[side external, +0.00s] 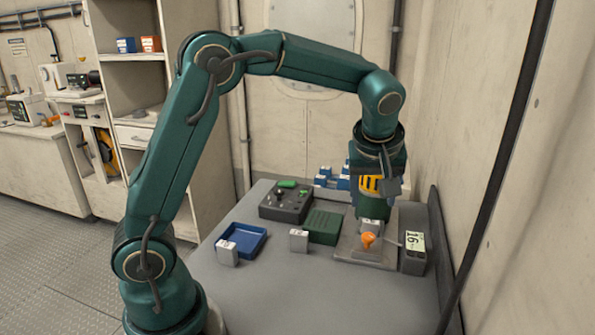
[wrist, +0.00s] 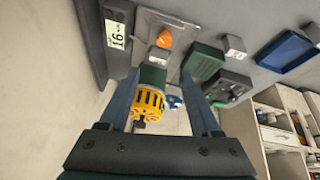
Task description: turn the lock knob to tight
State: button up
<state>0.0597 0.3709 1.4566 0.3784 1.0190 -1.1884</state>
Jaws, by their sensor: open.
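The orange lock knob (side external: 369,240) sits at the front of a grey base plate (side external: 350,252) on the bench. It also shows near the top of the wrist view (wrist: 164,38). Behind it stands a small pale block (wrist: 158,56), then a dark green part and a yellow-and-black slotted cylinder (wrist: 148,103). My gripper (wrist: 160,76) points down over this assembly. Its fingers are apart, with the yellow cylinder between them in the wrist view; contact with it cannot be told. My gripper is not on the knob. The knob's turn position cannot be read.
A grey unit labelled 16 (side external: 413,250) stands close on the right, near the wall. A green box (side external: 322,226), a white-topped block (side external: 299,240), a blue tray (side external: 241,240) and a dark control box (side external: 287,203) lie left. The bench front is clear.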

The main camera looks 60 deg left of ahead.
jog(key=g, duration=0.1)
send_over(369, 236)
jog(key=s+d, duration=0.1)
jog(key=d, duration=0.1)
notch_tip(369, 236, down, 5)
jog(key=shift+s+x, duration=0.2)
jog(key=shift+x, duration=2.2)
jog(key=shift+m, duration=0.3)
grip_shut()
